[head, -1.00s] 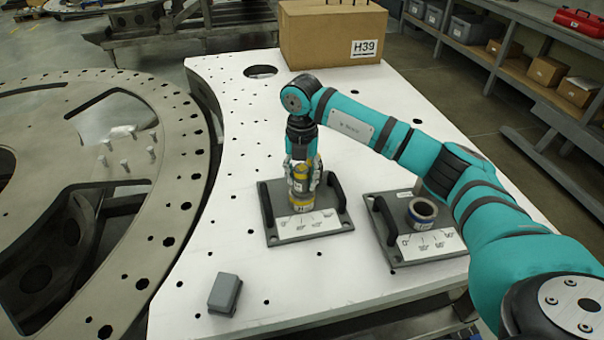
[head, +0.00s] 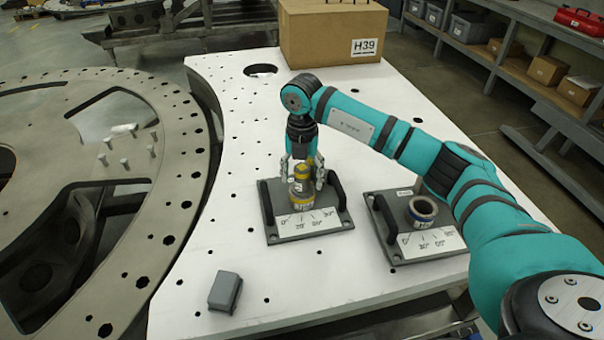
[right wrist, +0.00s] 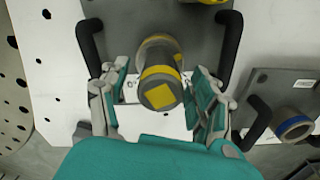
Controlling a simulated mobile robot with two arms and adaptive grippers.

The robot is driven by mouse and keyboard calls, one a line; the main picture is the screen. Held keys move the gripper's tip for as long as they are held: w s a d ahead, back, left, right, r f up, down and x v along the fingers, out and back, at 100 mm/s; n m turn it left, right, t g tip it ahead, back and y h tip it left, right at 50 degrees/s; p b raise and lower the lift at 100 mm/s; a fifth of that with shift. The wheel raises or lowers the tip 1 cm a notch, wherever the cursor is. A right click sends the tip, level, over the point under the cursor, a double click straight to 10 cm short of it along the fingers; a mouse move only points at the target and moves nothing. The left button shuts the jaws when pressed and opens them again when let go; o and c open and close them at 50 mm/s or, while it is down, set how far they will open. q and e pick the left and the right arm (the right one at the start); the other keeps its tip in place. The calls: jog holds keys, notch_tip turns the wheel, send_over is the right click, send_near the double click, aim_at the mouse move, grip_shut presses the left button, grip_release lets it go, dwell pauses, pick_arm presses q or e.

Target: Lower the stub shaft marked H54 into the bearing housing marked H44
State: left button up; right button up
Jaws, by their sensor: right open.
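A grey stub shaft with yellow bands (head: 303,174) stands upright in a round bearing housing (head: 300,200) on the left fixture plate (head: 271,226). I cannot read H54 or H44 on them. My right gripper (head: 302,168) is open, pointing down, with its fingers apart on both sides of the shaft. In the right wrist view the shaft (right wrist: 162,93) shows a yellow square on its end, between the spread fingers of the right gripper (right wrist: 160,103). How deep the shaft sits is hard to judge. My left gripper is out of view.
A second plate (head: 385,236) to the right carries an empty-looking housing with a blue band (head: 422,211). Both plates have black handles. A grey block (head: 225,292) lies at the front; a box marked H39 (head: 330,35) stands at the back. The white table's left middle is clear.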

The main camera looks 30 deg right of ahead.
notch_tip(320, 180, up, 12)
dwell(0.5)
dwell(0.6)
